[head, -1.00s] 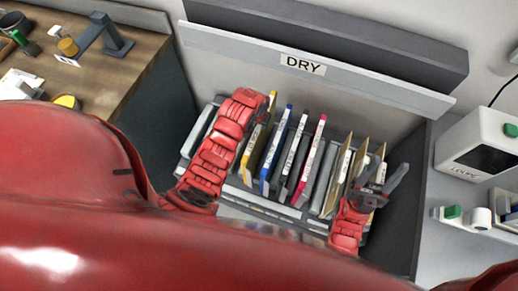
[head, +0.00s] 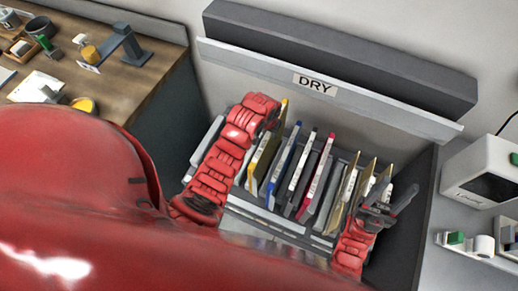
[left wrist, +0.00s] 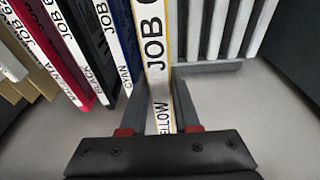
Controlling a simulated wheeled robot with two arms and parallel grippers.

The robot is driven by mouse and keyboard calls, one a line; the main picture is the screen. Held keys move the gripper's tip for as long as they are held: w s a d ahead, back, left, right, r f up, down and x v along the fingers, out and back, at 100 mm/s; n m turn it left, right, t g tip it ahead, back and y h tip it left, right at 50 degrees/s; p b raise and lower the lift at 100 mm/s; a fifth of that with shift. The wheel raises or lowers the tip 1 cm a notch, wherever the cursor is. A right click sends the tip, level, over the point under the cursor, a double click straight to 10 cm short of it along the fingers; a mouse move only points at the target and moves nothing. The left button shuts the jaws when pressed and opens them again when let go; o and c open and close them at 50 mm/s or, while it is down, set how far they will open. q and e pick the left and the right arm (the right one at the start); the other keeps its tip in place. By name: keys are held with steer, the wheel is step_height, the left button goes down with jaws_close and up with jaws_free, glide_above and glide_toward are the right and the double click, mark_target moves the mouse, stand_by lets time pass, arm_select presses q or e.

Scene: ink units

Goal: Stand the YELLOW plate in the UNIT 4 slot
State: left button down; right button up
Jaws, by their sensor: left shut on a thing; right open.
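My left gripper (head: 270,126) is shut on the yellow plate (head: 264,158), gripping its labelled edge. In the left wrist view the yellow plate (left wrist: 153,45) stands between the two fingers (left wrist: 160,112), its label reading JOB and part of YELLOW. In the head view it is upright at the DRY rack, its top above its neighbours' tops. Its lower end is hidden, so I cannot tell whether it is clear of the rack. My right gripper (head: 388,207) is open at the rack's right end, near tan-edged plates; I see nothing in it. No UNIT 4 label is readable.
Cyan (left wrist: 115,40), black (left wrist: 88,45) and magenta (left wrist: 62,55) plates stand close beside the yellow one. The DRY sign (head: 315,84) is on a ledge behind the rack. A wooden desk (head: 140,85) is at left, a white device (head: 484,165) at right.

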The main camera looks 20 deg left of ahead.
arm_select(q)
steer(key=a+r, duration=0.3)
steer(key=a, duration=0.4)
step_height(320, 180, down, 14)
steer(key=b, duration=0.7)
steer(key=shift+w+r+b, duration=0.15)
steer(key=shift+r+b, duration=0.1)
steer(key=shift+b, duration=0.1)
steer(key=shift+f+b, duration=0.3)
stand_by(0.3)
steer(key=c, duration=0.6)
jaws_free()
steer(key=shift+o, duration=0.2)
